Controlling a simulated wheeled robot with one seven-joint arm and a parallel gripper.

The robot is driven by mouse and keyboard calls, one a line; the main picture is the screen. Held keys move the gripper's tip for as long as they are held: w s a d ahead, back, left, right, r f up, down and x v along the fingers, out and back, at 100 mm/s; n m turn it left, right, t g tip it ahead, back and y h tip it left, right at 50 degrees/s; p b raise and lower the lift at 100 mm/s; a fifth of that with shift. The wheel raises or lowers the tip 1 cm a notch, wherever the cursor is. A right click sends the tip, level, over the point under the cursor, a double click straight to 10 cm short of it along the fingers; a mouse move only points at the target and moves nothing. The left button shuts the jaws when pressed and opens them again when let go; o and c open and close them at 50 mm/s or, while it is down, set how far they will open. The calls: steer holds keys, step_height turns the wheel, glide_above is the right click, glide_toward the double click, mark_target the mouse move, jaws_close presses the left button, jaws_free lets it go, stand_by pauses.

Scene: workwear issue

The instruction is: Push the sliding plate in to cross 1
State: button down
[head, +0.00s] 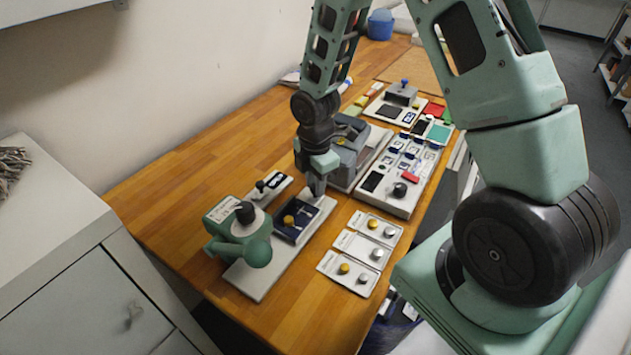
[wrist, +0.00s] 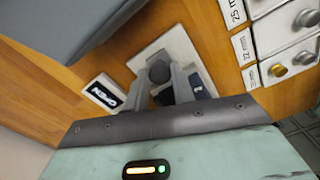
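My gripper (head: 317,188) points down over the far end of the base, just beyond the navy plate. In the wrist view, my two fingers (wrist: 162,78) stand apart with a dark round piece between their tips. Whether they grip it is unclear. Navy surface shows beside the right finger. The fingers hide part of the plate, and I cannot make out any cross mark.
Cards with round buttons (head: 360,247) lie right of the base. A grey machine (head: 347,150) stands close behind my gripper. The wooden table (head: 190,170) is clear at left.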

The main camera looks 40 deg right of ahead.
mark_target(295, 216)
steer(key=s+a, duration=0.1)
steer(key=a, duration=0.1)
steer(key=s+a+b, duration=0.1)
steer(key=a, duration=0.2)
steer(key=s+a, duration=0.1)
steer(key=a, duration=0.2)
steer(key=shift+s, duration=0.1)
steer(key=c, duration=1.2)
jaws_free()
steer(key=shift+o, duration=0.2)
steer(key=shift+r, duration=0.15)
step_height(295, 216, up, 17)
steer(key=shift+d, duration=0.1)
